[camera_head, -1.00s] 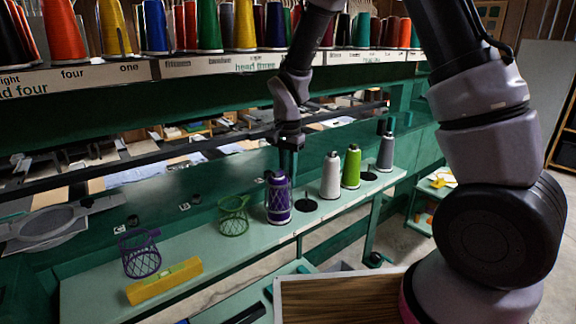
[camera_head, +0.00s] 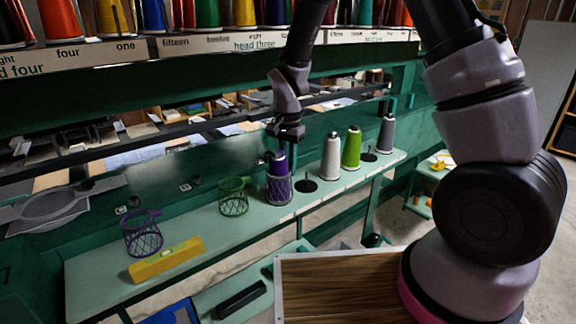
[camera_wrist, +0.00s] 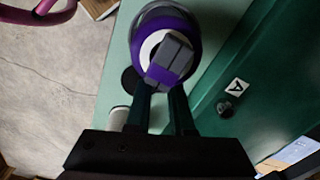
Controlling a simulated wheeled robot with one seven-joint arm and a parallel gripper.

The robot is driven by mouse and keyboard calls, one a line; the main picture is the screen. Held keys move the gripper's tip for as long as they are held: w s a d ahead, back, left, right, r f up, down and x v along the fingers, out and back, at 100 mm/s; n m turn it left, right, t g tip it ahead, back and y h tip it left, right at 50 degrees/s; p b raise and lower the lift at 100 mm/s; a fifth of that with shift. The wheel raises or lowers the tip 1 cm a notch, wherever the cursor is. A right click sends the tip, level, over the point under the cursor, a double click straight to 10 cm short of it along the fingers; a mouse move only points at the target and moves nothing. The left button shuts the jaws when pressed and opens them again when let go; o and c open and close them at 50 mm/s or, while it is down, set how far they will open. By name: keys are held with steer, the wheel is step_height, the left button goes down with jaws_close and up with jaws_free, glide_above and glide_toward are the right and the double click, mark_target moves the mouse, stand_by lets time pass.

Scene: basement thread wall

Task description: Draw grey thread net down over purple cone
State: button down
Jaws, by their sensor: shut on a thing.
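The purple cone (camera_head: 275,165) stands upright on the pale green shelf, its upper part bare. The grey thread net (camera_head: 279,190) is around its lower part. In the wrist view I look down on the purple cone (camera_wrist: 180,28), with a curved grey rim of the net (camera_wrist: 148,13) beside it. My gripper (camera_head: 279,148) is at the cone's top in the head view. In the wrist view my gripper (camera_wrist: 163,82) is shut on a grey piece that looks like part of the net. That piece hides part of the cone's top, and its join to the net is not clear.
White (camera_head: 331,158), green (camera_head: 351,150) and grey (camera_head: 386,136) cones stand to the right. A rack of cones hangs above.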

steer(key=shift+f, duration=0.35)
steer(key=c, duration=0.7)
jaws_free()
steer(key=shift+r, duration=0.1)
